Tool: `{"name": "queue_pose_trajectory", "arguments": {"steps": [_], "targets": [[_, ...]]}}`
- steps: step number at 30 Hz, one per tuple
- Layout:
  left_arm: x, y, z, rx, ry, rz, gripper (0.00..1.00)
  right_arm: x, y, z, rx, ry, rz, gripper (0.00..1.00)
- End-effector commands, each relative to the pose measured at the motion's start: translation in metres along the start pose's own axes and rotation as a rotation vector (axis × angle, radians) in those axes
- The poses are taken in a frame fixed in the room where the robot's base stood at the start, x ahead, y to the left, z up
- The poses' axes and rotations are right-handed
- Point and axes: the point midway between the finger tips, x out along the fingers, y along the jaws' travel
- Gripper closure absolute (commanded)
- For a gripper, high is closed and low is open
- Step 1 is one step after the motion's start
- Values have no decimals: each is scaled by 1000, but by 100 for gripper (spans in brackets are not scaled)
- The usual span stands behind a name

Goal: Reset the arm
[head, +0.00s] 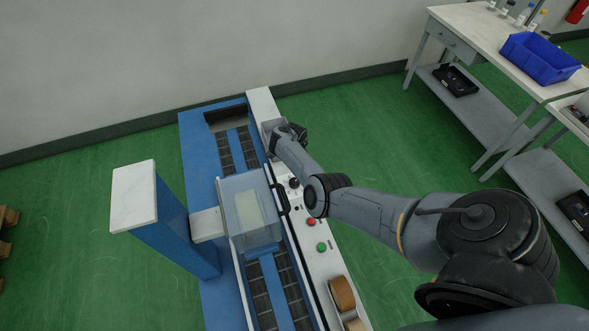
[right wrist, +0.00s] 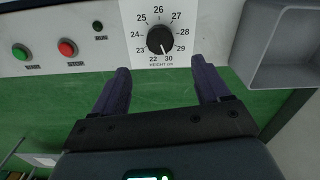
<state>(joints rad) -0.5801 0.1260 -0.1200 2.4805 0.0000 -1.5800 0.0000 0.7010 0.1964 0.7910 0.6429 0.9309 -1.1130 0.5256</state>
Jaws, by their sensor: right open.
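My right arm (head: 365,210) reaches in from the right over the control panel of a blue and white machine (head: 262,103) in the head view. In the right wrist view my right gripper (right wrist: 163,72) is open and empty, its two dark fingers apart. A black knob (right wrist: 160,39) with a white pointer sits on a height dial marked 22 to 30, just beyond and between the fingertips. Its pointer is towards 30. The fingers do not appear to be around the knob. My left gripper is in neither view.
Red (right wrist: 67,47) and green (right wrist: 21,52) buttons are left of the dial; a grey open box (right wrist: 285,70) is on its right. A clear cover (head: 240,208) stands over the conveyor. A workbench with a blue bin (head: 540,66) stands at the back right, with green floor between.

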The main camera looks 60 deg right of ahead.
Motion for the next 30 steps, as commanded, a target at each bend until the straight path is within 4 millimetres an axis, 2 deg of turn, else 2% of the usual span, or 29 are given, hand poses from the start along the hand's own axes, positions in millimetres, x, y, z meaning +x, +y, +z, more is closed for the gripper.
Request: {"name": "queue_pose_trajectory", "arguments": {"steps": [5,20,23,26,29,30], "targets": [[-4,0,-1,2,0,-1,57,-7,0,0,0,0,0,24],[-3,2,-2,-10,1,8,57,-2,5,-3,0,6,9,24],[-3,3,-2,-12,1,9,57,12,21,-13,0,23,37,24],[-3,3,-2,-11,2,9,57,37,52,-31,-3,56,89,24],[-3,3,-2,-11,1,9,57,68,96,-60,-26,123,159,24],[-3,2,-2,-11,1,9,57,78,116,-79,-39,166,182,24]]}}
